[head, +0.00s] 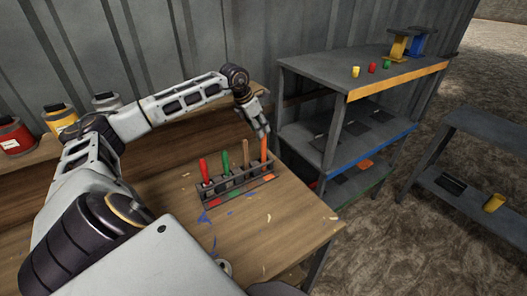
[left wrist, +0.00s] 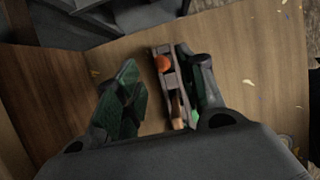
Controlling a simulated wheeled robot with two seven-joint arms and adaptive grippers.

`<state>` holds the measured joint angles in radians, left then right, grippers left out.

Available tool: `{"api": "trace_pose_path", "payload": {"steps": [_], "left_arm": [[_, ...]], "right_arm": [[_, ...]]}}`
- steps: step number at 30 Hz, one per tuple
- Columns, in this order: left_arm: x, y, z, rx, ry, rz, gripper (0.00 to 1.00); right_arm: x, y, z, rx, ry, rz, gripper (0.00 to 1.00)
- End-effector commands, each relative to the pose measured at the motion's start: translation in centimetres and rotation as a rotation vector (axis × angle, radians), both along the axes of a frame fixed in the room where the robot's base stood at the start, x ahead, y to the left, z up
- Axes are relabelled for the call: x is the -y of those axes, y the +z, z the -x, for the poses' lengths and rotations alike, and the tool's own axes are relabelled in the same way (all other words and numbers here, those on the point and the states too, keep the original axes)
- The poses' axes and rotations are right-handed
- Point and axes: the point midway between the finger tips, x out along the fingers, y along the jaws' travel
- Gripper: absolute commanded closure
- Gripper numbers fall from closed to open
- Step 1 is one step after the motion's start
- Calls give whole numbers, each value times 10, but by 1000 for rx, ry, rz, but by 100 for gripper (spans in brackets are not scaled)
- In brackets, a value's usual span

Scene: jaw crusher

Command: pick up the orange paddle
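The orange paddle (head: 264,149) stands upright in the right end slot of a dark rack (head: 205,197) on the wooden table. My left gripper (head: 260,124) is above and close to the top of its handle. In the left wrist view the round orange handle end (left wrist: 162,64) shows beyond and between my open left fingers (left wrist: 160,90), nearer the right finger. The gap holds nothing that I can see gripped. Contact between finger and rack cannot be told. My right gripper is not in view.
Red (head: 204,171), green (head: 225,162) and brown (head: 246,153) handles stand in the same rack. Several cans, one red (head: 14,137), are at the back left. A grey shelf unit (head: 330,66) stands right of the table. The table front is mostly clear, with small scraps.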

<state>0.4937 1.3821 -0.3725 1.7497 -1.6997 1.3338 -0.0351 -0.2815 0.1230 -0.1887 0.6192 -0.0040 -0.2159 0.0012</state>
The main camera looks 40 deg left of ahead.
Motion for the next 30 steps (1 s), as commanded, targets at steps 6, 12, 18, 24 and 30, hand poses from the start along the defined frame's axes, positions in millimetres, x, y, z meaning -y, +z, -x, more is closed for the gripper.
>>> {"api": "trace_pose_path", "payload": {"steps": [6,12,18,24,30], "left_arm": [[4,-23,-10,0,0,3,61],[4,-34,-14,1,1,2,61],[4,-35,-14,1,1,1,61],[5,-36,-14,1,0,1,61],[6,-45,-18,1,1,2,61]], "right_arm": [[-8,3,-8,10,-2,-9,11],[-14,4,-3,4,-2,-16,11],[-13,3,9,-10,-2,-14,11],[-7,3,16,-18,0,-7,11],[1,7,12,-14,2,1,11]]}}
